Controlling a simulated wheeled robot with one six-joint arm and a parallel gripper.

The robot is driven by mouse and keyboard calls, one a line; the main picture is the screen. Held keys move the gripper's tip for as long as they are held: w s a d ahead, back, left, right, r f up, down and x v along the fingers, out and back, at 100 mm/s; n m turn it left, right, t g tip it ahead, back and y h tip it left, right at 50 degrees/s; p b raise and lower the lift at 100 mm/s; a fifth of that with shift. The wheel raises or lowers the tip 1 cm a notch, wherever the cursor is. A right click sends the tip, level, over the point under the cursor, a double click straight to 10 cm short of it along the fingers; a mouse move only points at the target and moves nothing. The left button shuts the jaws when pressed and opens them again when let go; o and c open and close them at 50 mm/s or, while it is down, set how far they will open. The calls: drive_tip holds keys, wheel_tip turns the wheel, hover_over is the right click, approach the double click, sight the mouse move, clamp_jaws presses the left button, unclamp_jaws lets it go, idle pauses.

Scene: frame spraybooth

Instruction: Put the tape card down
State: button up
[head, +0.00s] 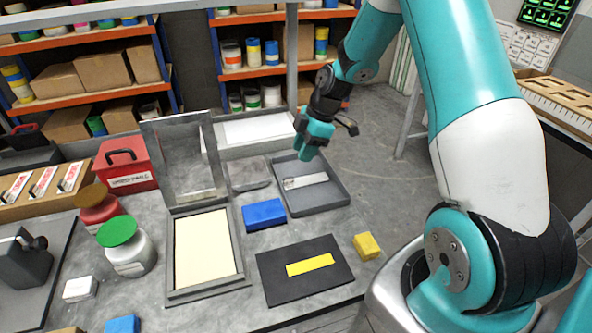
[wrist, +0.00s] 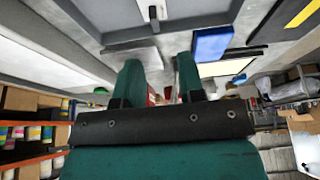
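A pale, narrow strip (head: 305,181), which looks like the tape card, lies flat in the shallow grey tray (head: 338,203). Its left end has a greyer patch. In the wrist view a pale strip (wrist: 152,12) shows at the top edge, partly cut off, inside the grey tray. My gripper (head: 308,152) hangs above the back left part of the tray, apart from the strip. In the wrist view its two teal fingers (wrist: 159,78) stand apart with nothing visible held between them.
A blue block (head: 264,214) sits left of the tray's front. A black mat with a yellow strip (head: 310,264) and a yellow block (head: 366,246) lie nearer. A grey plate (head: 248,173), an upright metal panel (head: 183,160) and a cream framed panel (head: 204,248) stand left.

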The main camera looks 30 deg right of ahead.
drive_tip(key=s+a+r+m, duration=0.4)
drive_tip(key=s+a+r, duration=0.7)
drive_tip(key=a+r, duration=0.45)
drive_tip(key=s+a+r+m, duration=0.1)
drive_tip(key=s+a+m, duration=0.1)
drive_tip(key=s, duration=0.5)
drive_tip(key=s+a+r+m+g, duration=0.1)
drive_tip(key=s+a, duration=0.3)
drive_tip(key=s, duration=0.4)
drive_tip(key=shift+s+a+r+m, duration=0.15)
drive_tip(key=shift+a+r+m, duration=0.1)
drive_tip(key=shift+m, duration=0.15)
